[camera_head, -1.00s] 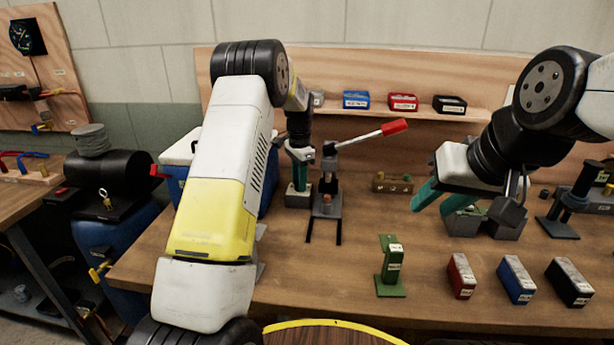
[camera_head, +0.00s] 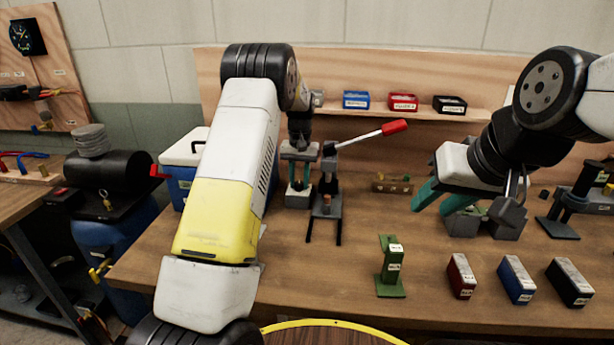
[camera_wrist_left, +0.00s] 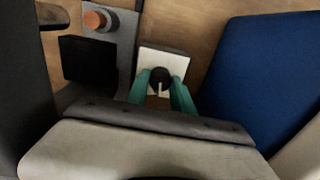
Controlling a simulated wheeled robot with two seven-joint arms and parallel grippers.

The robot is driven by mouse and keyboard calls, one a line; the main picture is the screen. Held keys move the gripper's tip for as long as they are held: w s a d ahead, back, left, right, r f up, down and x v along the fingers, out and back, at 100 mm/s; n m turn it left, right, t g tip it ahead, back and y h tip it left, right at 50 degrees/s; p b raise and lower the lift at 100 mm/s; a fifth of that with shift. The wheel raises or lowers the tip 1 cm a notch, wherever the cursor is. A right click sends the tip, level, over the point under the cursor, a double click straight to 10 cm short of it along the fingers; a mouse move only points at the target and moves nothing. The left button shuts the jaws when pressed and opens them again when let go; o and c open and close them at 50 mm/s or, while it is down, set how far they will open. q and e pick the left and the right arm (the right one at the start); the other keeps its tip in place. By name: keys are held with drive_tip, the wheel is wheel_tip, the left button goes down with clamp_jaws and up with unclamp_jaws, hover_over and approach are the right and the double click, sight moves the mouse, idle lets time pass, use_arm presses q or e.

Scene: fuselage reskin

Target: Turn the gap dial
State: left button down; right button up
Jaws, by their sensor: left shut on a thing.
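The gap dial (camera_wrist_left: 160,75) is a small dark round knob on a pale square plate (camera_wrist_left: 150,60) in the left wrist view. My left gripper (camera_wrist_left: 161,86) has its teal fingers on either side of the knob and is shut on it.
A press with a red-tipped lever (camera_head: 394,127) stands just right of my left gripper. A blue and white cooler (camera_head: 180,160) is to its left. A green stand (camera_head: 391,268) and red, blue and black blocks (camera_head: 516,280) stand near the front.

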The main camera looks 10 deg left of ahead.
sight(300, 183)
use_arm(q)
drive_tip(key=n, duration=0.3)
drive_tip(key=shift+n, duration=0.3)
drive_tip(key=shift+w+r+n, duration=0.1)
drive_tip(key=shift+n, duration=1.7)
drive_tip(key=c, duration=1.1)
unclamp_jaws()
wheel_tip(300, 183, up, 8)
drive_tip(key=shift+f, duration=0.15)
